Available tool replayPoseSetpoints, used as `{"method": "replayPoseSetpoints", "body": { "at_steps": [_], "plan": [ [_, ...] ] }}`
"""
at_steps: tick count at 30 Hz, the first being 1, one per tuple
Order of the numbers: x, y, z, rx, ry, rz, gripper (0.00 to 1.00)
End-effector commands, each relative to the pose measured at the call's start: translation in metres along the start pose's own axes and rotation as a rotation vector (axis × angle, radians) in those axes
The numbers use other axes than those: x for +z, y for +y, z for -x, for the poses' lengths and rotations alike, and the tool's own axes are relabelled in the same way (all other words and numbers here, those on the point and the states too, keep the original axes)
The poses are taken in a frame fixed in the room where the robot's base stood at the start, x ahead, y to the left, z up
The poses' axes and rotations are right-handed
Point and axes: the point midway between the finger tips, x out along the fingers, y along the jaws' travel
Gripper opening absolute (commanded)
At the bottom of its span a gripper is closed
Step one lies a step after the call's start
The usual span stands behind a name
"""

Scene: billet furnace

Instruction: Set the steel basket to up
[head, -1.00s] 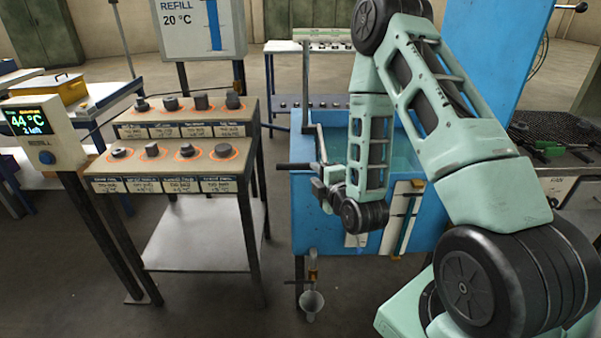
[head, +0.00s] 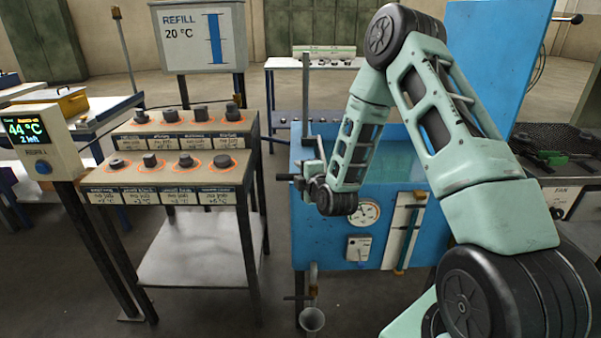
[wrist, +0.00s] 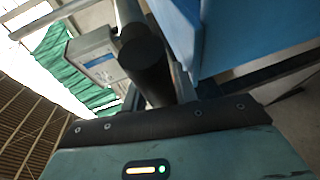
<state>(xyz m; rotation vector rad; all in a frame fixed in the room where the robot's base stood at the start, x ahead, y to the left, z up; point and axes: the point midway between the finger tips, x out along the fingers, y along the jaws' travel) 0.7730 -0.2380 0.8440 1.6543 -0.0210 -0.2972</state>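The blue tank (head: 310,235) stands in the middle of the head view with greenish water (head: 400,160) in it. I cannot make out the steel basket itself. A grey upright bar (head: 306,90) rises at the tank's left edge. A black horizontal handle (head: 287,178) sticks out to the left below it. My gripper (head: 312,178) is at the tank's left side, right at this handle; my wrist partly hides the contact. In the wrist view a thick black round bar (wrist: 147,65) lies in front of my gripper, between its dark fingers. Whether they press on it is not clear.
A control box reading 44 °C (head: 28,130) is at the far left. A blue upright panel (head: 490,60) is behind the tank.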

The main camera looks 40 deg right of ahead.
Motion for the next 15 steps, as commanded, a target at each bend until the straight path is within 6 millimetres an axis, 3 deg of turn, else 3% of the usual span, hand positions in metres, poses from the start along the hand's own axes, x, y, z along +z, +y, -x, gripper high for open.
{"method": "replayPoseSetpoints", "body": {
  "at_steps": [5,9,15],
  "plan": [
    [0.0003,-0.0002,0.0,0.0,-0.001,0.0,0.29],
    [0.0004,0.0,0.0001,0.0,-0.001,0.0,0.0],
    [0.0003,0.0028,0.0003,0.002,-0.001,0.001,0.0]
  ]
}}
